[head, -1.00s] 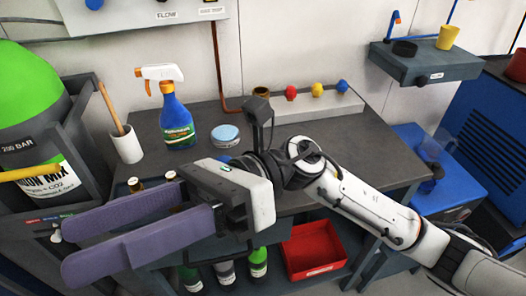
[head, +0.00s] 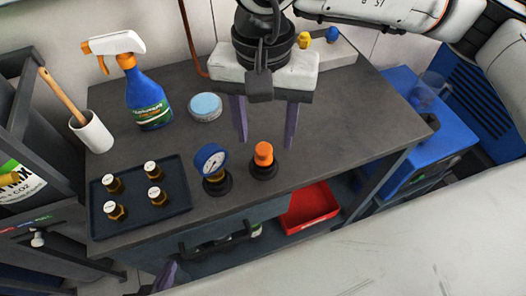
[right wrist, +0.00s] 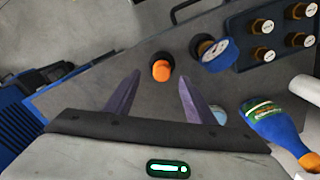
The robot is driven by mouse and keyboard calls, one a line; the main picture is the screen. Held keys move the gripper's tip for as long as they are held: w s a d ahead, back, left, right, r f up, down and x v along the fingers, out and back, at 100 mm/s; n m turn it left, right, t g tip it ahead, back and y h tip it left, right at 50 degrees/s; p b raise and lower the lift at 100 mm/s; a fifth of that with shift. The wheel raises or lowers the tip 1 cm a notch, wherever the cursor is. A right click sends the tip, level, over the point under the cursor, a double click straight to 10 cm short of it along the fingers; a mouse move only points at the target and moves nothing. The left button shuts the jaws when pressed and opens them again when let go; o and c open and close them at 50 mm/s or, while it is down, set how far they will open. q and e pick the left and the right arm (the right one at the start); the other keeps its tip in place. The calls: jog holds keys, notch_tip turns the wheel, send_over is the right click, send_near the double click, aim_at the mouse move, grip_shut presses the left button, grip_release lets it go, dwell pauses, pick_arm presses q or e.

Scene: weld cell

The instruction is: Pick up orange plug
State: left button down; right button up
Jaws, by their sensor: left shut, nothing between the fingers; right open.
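The orange plug (head: 263,153) stands upright in a black round base near the front edge of the grey workbench. It also shows in the right wrist view (right wrist: 161,71). My right gripper (head: 265,143) is open and empty, pointing down over the bench. In the right wrist view the plug appears between the two purple fingertips (right wrist: 159,80), slightly beyond them; I see no contact. My left gripper (head: 166,274) shows only as a bit of purple finger at the bottom edge, below the bench front; it is shut and holds nothing visible.
A blue-rimmed gauge (head: 211,161) stands close left of the plug. Further left is a dark tray (head: 142,222) with several small brass fittings. A blue spray bottle (head: 148,100), a round tin (head: 205,106) and a white cup (head: 93,133) stand behind. The bench right of the plug is clear.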

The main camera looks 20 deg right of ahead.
aim_at(263, 148)
notch_tip(263, 148, down, 6)
jog(key=shift+w+a+r+p, duration=0.1)
jog(key=shift+p, duration=0.45)
jog(key=shift+c, duration=0.5)
jog(key=c, duration=1)
